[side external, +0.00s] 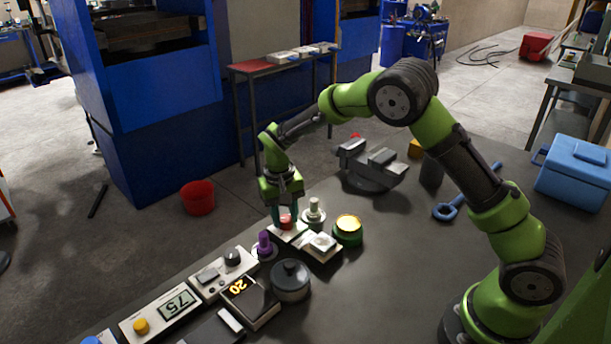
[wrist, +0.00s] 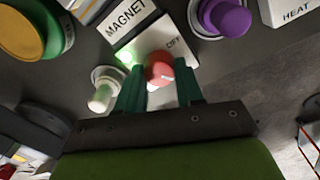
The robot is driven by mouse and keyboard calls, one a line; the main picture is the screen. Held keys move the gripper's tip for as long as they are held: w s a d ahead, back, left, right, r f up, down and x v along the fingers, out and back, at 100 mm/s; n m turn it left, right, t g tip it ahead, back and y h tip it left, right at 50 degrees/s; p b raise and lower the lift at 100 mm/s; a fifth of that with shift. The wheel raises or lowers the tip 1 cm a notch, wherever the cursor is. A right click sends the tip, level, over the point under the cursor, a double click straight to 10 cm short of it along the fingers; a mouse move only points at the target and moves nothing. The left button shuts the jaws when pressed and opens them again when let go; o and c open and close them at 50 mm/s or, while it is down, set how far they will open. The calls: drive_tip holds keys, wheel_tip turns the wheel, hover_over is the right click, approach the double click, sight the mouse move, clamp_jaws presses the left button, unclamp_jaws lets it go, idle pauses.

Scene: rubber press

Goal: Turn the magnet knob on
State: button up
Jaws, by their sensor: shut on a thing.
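The magnet knob (wrist: 158,70) is a round red knob with a white mark on a white panel (wrist: 180,36). In the wrist view the panel has a "MAGNET" label and the word "OFF" to the knob's right. A green glow shows at the panel's left. My gripper (wrist: 160,80) has its teal fingers on both sides of the knob and is shut on it. In the side view the red knob (side external: 286,221) shows between the fingertips of my gripper (side external: 287,216), which points down.
A purple button (side external: 264,242), a pale button (side external: 313,210) and a yellow-topped green button (side external: 348,224) stand close around the knob. A dark round pot (side external: 290,281) and a "20" display box (side external: 249,300) are nearer. A grey vise (side external: 368,163) is behind.

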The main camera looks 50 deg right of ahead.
sight(281, 218)
drive_tip(key=shift+m, duration=1)
drive_tip(key=o, duration=1)
drive_tip(key=shift+o, duration=0.2)
wheel_tip(281, 218, up, 17)
drive_tip(key=shift+w+a, duration=0.25)
drive_tip(key=shift+a, duration=0.15)
